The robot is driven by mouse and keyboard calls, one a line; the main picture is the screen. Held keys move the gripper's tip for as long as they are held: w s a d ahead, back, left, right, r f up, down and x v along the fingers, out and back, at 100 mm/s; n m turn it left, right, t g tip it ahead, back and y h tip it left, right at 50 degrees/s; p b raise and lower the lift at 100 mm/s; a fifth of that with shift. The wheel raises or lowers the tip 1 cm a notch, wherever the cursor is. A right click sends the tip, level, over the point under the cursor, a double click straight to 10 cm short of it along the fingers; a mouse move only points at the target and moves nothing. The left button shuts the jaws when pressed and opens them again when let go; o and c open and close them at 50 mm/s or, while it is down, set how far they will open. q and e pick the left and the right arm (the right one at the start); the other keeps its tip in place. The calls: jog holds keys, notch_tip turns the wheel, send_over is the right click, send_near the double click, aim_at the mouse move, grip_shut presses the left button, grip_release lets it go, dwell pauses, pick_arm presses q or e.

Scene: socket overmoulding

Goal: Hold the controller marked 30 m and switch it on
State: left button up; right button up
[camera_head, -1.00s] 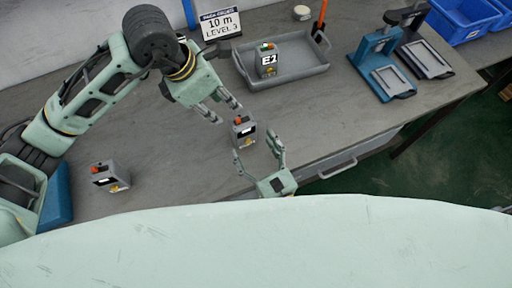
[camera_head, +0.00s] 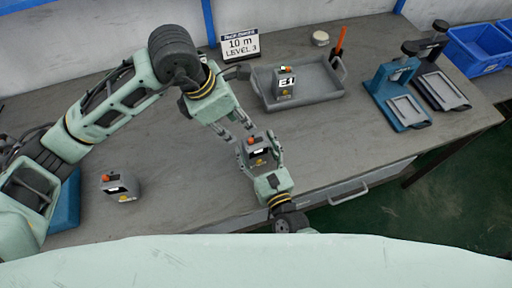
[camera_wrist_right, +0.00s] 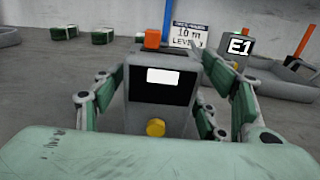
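A grey controller (camera_head: 257,153) with an orange top button stands upright on the bench between my two grippers. In the right wrist view this controller (camera_wrist_right: 158,100) shows a dark face, a blank white panel and a yellow round knob; no 30 m mark is readable. My right gripper (camera_head: 260,155) is open, one finger on each side of it; contact is not clear. My left gripper (camera_head: 238,128) is open, its fingertips just behind it. A second controller (camera_head: 120,187) stands at the left. A third, showing E1 (camera_head: 285,84), stands in the grey tray (camera_head: 318,92).
A blue press-like stand (camera_head: 392,90) and a dark one (camera_head: 436,88) are at the right, with blue bins (camera_head: 478,50) beyond. Bench space between the left and middle controllers is clear.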

jog(key=c, duration=0.9)
pick_arm(q)
jog(key=shift+c, duration=0.5)
pick_arm(e)
jog(key=shift+c, duration=0.5)
pick_arm(q)
jog(key=shift+a, duration=0.4)
jog(key=shift+c, duration=0.9)
jog(key=shift+g+y, duration=0.4)
jog(key=shift+y, duration=0.1)
jog(key=a, duration=0.2)
jog(key=s+a, duration=0.1)
jog(key=a, duration=0.1)
jog(key=s+a, duration=0.1)
jog(key=a, duration=0.2)
jog(key=shift+r, duration=0.2)
grip_shut()
jog(key=shift+d, duration=0.1)
